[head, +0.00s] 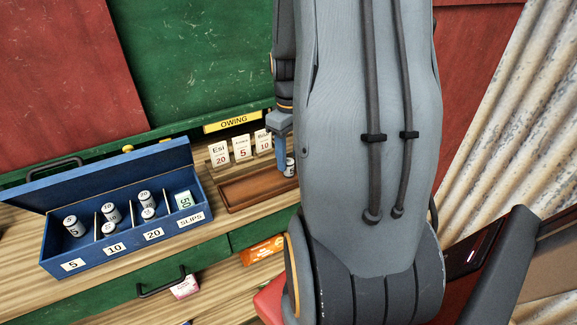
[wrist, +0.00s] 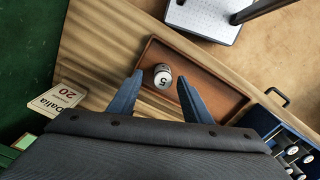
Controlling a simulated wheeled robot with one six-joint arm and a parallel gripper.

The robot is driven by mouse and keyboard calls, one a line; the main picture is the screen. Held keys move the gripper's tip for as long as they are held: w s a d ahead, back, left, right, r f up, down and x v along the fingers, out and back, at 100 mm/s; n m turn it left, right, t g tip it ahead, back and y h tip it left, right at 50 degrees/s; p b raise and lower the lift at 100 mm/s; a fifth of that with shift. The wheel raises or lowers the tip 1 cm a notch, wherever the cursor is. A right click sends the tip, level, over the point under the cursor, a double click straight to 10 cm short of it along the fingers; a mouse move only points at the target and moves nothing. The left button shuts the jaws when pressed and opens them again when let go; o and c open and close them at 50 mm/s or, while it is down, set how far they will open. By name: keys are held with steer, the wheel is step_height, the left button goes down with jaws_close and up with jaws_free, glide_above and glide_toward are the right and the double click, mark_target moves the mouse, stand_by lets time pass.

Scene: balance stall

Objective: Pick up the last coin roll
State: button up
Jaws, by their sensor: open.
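A white and dark coin roll marked 5 (wrist: 162,81) lies in the brown wooden tray (wrist: 215,88). In the head view the roll (head: 290,168) shows at the tray's right end, partly hidden by my arm. My gripper (wrist: 160,78) is open, its two blue fingers pointing into the tray. In the wrist view the roll appears in the gap between the fingertips, with nothing gripped. In the head view my gripper (head: 281,160) is beside the roll; I cannot tell whether a finger touches it.
An open blue cash box (head: 120,243) stands left of the tray (head: 250,190), with several coin rolls in compartments labelled 5, 10 and 20, and a green 50 in SLIPS. Name cards (head: 241,149) stand behind the tray under an OWING sign (head: 232,121). The tray's left part is empty.

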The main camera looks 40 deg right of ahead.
mark_target(289, 160)
steer(key=shift+a+f+p, duration=0.2)
steer(key=shift+f+p, duration=0.15)
steer(key=shift+f, duration=1.45)
jaws_close()
